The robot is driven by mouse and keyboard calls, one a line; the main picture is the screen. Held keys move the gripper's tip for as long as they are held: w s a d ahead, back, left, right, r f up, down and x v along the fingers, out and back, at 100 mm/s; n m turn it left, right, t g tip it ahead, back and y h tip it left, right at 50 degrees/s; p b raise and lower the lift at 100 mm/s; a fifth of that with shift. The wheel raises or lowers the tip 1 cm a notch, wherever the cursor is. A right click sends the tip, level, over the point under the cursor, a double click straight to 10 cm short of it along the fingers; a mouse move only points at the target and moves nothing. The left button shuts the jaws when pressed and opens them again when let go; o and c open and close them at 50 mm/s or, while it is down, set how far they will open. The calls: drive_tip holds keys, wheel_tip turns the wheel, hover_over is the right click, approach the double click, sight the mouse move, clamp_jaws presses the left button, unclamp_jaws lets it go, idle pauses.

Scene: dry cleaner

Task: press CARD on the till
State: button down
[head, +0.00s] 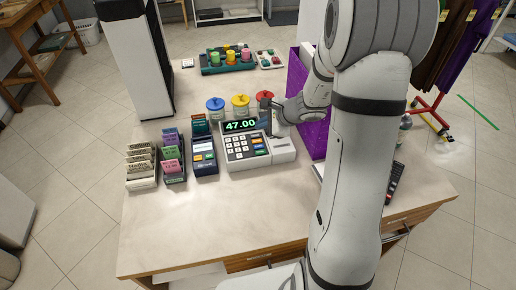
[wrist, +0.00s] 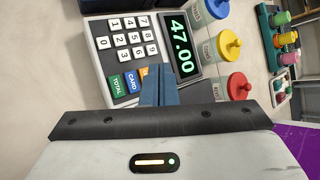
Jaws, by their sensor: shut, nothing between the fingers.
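The till (head: 283,157) stands on the counter, its green display reading 47.00. It also shows in the wrist view (wrist: 98,28), with white number keys and coloured keys beside them. The blue CARD key (wrist: 131,81) lies between the green TOTAL key (wrist: 116,85) and an orange key that my fingers partly cover. My gripper (wrist: 158,68) is shut and empty, its blue-grey fingertips over the till just right of the CARD key, by the display. In the head view my gripper (head: 272,131) is at the till's right side. I cannot tell whether the tips touch it.
Jars with blue, yellow and red lids (head: 240,101) stand behind the till. A card terminal (head: 204,155) and ticket boxes (head: 172,165) are on its left. A purple bag (head: 314,135) stands close on the right. The front counter is clear.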

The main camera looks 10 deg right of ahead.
drive_tip(key=b, duration=0.4)
hover_over(262, 147)
wheel_tip(262, 147, down, 6)
drive_tip(key=shift+s+r, duration=0.1)
drive_tip(key=shift+r, duration=0.05)
drive_tip(key=shift+f+b, duration=0.45)
drive_tip(key=shift+f, duration=0.15)
idle(1.2)
drive_tip(key=shift+f+b, duration=0.25)
drive_tip(key=shift+b, duration=0.4)
drive_tip(key=shift+f+b, duration=0.35)
drive_tip(key=shift+b, duration=0.1)
idle(0.6)
drive_tip(key=shift+r+p, duration=0.45)
drive_tip(key=shift+r, duration=0.35)
